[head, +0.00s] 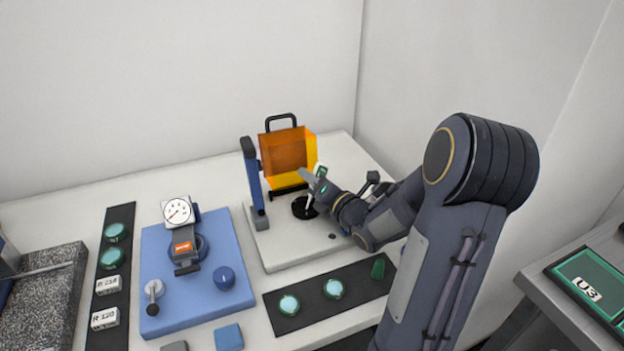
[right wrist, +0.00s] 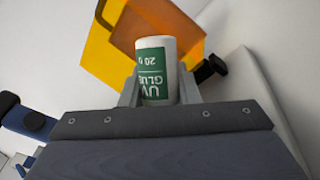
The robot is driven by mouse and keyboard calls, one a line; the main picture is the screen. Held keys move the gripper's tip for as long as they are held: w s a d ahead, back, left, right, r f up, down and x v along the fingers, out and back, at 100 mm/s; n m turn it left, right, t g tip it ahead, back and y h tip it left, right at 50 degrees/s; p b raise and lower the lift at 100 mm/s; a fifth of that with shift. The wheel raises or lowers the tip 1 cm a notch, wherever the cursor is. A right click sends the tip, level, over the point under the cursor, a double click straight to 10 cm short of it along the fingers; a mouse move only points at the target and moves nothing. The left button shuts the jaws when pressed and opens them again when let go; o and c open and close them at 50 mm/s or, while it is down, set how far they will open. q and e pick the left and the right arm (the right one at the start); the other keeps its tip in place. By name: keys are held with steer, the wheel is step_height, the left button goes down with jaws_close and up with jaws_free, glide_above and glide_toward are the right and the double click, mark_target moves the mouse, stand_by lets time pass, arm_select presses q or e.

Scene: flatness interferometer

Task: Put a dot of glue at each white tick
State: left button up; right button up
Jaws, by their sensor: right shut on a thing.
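My right gripper (head: 316,186) is shut on a white glue bottle with a green label (right wrist: 156,72) marked UV GLUE. In the head view the bottle (head: 321,171) is tilted, with its thin pale tip pointing down at a small black round mount (head: 303,209) on a light grey base plate (head: 291,243). I cannot tell whether the tip touches the mount. The gripper and bottle partly cover the mount. I cannot make out white ticks or glue dots. My left gripper is not in view.
An amber shield (head: 286,152) with a black handle stands behind the bottle, beside a blue post (head: 253,183). A black strip (head: 352,287) with green-topped discs lies in front. A blue plate (head: 163,246) with a dial gauge (head: 177,211) is left. Walls close off the back and right.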

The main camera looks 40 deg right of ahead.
steer(key=shift+r+p, duration=0.45)
steer(key=shift+r, duration=1)
steer(key=shift+s, duration=0.1)
